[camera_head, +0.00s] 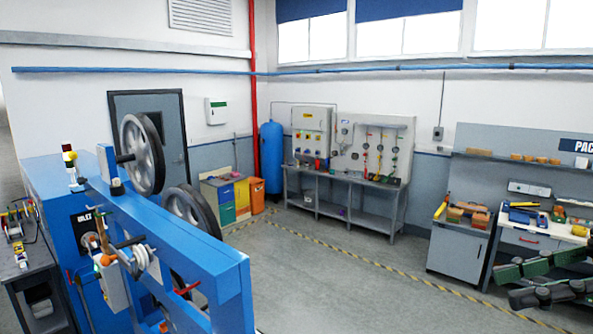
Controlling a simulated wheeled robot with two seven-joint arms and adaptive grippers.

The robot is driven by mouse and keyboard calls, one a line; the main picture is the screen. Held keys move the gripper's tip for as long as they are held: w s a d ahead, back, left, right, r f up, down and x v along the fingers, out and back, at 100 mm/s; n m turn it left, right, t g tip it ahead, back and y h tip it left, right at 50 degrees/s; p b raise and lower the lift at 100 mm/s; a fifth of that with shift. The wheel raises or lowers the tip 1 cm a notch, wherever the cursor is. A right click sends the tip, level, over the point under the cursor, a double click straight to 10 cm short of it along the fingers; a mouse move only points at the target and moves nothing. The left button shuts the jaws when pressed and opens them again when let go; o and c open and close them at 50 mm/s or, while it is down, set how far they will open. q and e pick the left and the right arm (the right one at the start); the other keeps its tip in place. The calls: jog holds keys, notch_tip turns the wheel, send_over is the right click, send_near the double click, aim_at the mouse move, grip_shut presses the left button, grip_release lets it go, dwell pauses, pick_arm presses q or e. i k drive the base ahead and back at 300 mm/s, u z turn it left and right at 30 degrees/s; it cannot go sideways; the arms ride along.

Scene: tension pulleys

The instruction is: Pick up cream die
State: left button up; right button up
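I cannot make out a cream die anywhere in the head view; it may be hidden or too small to tell. My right gripper (506,286) is at the lower right edge, in front of the white-topped workbench (553,236). Its two green and dark fingers look spread apart, with nothing visible between them. My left gripper is not in view.
A blue machine frame (205,262) with large dark pulleys (143,155) fills the left. A dark side bench (60,265) stands at far left. A grey cabinet (458,252) carries orange boxes (480,220). The middle floor (330,285) is clear.

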aim_at(116, 182)
jog(key=z, duration=1.6)
jog(key=k, duration=0.7)
jog(key=z, duration=1.2)
jog(key=k, duration=0.45)
jog(key=z, duration=1.5)
jog(key=k, duration=2.15)
